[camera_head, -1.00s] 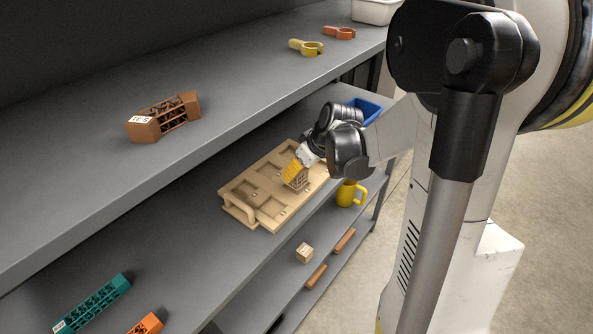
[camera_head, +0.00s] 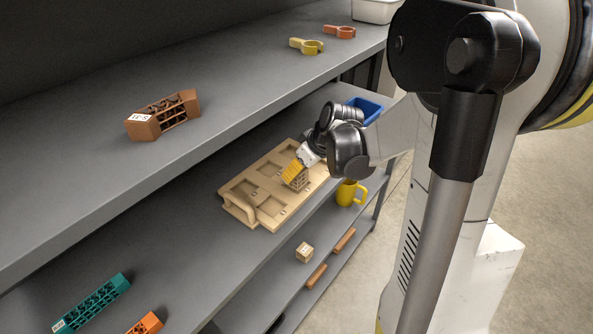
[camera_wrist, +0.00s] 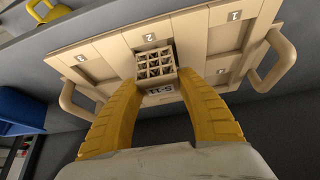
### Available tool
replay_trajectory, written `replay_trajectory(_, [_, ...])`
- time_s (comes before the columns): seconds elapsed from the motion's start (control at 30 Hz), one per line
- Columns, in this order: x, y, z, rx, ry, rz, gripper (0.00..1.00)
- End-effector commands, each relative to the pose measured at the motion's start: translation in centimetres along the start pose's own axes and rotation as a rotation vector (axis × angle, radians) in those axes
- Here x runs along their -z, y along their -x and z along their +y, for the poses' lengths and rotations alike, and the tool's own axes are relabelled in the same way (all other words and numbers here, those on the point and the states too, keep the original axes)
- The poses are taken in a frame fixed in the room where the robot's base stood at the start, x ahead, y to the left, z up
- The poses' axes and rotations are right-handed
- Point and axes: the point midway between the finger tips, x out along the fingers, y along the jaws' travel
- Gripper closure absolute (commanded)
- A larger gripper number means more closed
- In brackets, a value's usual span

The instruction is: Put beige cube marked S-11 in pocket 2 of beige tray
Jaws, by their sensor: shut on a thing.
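The beige lattice cube marked S-11 (camera_wrist: 155,65) is between the yellow fingertips of my gripper (camera_wrist: 165,78), which are shut on it. In the head view, the cube (camera_head: 298,182) is under the yellow fingers of my gripper (camera_head: 293,172), at the beige tray (camera_head: 241,217). In the wrist view, the cube is beside the label 2 of the tray (camera_wrist: 115,48), over or within the pocket there; I cannot tell how deep it sits. The cube hides most of that pocket. Other pockets show empty.
The tray has raised handles at its ends. A yellow mug (camera_head: 347,194) and a blue bin (camera_head: 365,108) stand close by. A small beige block (camera_head: 304,252) lies on the shelf below. The upper shelf (camera_head: 230,95) overhangs behind, with a brown part (camera_head: 163,115).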

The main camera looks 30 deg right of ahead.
Motion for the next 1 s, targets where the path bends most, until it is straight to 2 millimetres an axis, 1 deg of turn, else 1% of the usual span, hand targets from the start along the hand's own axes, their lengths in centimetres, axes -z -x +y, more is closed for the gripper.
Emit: replay_trajectory(1.0, [-0.7,-1.2,0.0,0.000,0.000,0.000,0.87])
